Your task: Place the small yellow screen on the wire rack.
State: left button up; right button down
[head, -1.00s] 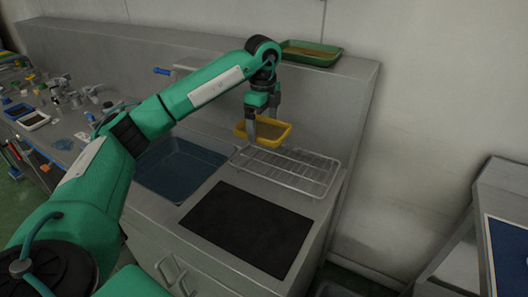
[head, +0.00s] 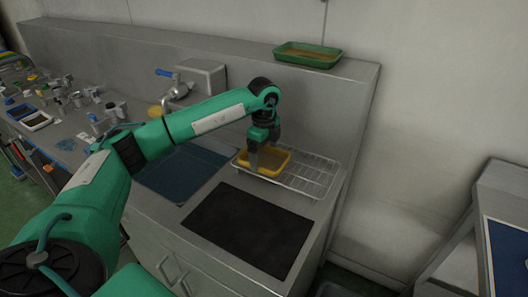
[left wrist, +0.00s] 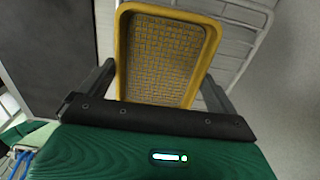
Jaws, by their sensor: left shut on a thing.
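The small yellow screen (head: 268,171) has a yellow frame and a brownish mesh. It is at the left part of the wire rack (head: 317,180), and I cannot tell whether it touches the wires. My left gripper (head: 264,160) points down and is shut on the screen. In the left wrist view the screen (left wrist: 163,62) lies between the two fingers (left wrist: 160,95), and rack wires (left wrist: 245,38) show beyond it. My right gripper is not in view.
A black mat (head: 247,230) lies in front of the rack, and a blue sink basin (head: 182,172) is to its left. A green tray (head: 307,55) sits on the ledge behind. A faucet (head: 176,88) stands behind the basin. Several small items crowd the counter at far left.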

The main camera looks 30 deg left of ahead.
aim_at(264, 160)
pick_arm(q)
jog(key=shift+f, duration=0.15)
jog(key=o, duration=0.7)
jog(key=shift+c, duration=0.2)
jog(key=shift+r, duration=0.55)
notch_tip(264, 160, up, 11)
jog(key=shift+r+b, duration=0.15)
jog(key=shift+b, duration=0.25)
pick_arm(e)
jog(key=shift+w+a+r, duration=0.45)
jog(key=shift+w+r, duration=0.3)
